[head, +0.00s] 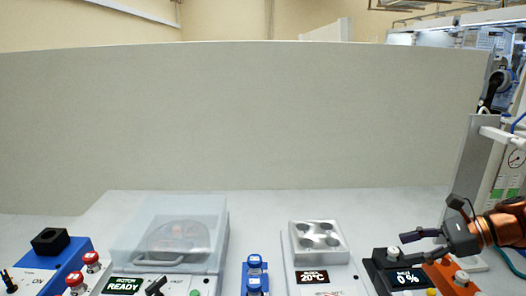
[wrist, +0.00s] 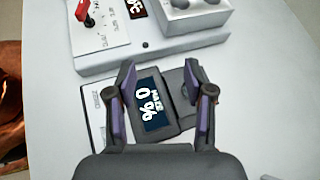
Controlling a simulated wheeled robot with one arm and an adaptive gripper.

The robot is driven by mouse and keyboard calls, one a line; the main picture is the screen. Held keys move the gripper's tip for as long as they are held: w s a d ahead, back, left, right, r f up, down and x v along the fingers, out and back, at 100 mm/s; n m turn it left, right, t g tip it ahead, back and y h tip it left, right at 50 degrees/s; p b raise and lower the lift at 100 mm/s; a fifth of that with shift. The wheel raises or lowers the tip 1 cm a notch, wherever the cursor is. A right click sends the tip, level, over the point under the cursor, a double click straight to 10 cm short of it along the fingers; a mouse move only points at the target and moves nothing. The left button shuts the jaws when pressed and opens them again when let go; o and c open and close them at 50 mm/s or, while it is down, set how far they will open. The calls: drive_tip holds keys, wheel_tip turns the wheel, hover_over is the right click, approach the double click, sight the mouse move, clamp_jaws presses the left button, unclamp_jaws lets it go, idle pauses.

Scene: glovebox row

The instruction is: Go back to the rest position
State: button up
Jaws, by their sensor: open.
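My gripper (head: 432,243) is at the right of the head view, its fingers pointing left over a dark device with a "0 %" display (head: 408,276). In the wrist view my gripper (wrist: 165,85) is open and empty, with its two fingers on either side of the same display (wrist: 152,103). A dark knob (wrist: 190,78) on that device is beside the right finger. I cannot tell whether the fingers touch the device.
A heater block with a "20°C" display (head: 318,242) stands left of my gripper. A grey panel (head: 240,115) stands behind the bench. A gauge unit (head: 510,160) is at right.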

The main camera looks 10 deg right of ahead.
drive_tip(key=s+a+n+g+h+p, duration=0.1)
drive_tip(key=s+a+n+g, duration=0.1)
drive_tip(key=a, duration=0.4)
drive_tip(key=s+a+n+g+h+p, duration=0.1)
drive_tip(key=s+a+n+g, duration=0.1)
drive_tip(key=a, duration=0.5)
drive_tip(key=s+a+n+g+h+p, duration=0.1)
drive_tip(key=s+a+n+g, duration=0.1)
drive_tip(key=s+a+n, duration=0.2)
drive_tip(key=shift+a+r+n, duration=0.15)
drive_tip(key=shift+a+n, duration=0.85)
drive_tip(key=shift+a, duration=0.15)
drive_tip(key=s+a+f+n+g+h+p, duration=0.1)
drive_tip(key=s+f+n+h+p, duration=0.1)
drive_tip(key=s+n+h+p, duration=0.2)
drive_tip(key=s+n+h, duration=0.3)
drive_tip(key=s+n, duration=0.4)
drive_tip(key=s, duration=0.5)
drive_tip(key=shift+s+a+f+n+h+p, duration=0.15)
drive_tip(key=shift+f+n+h+p, duration=0.15)
drive_tip(key=shift+p, duration=0.1)
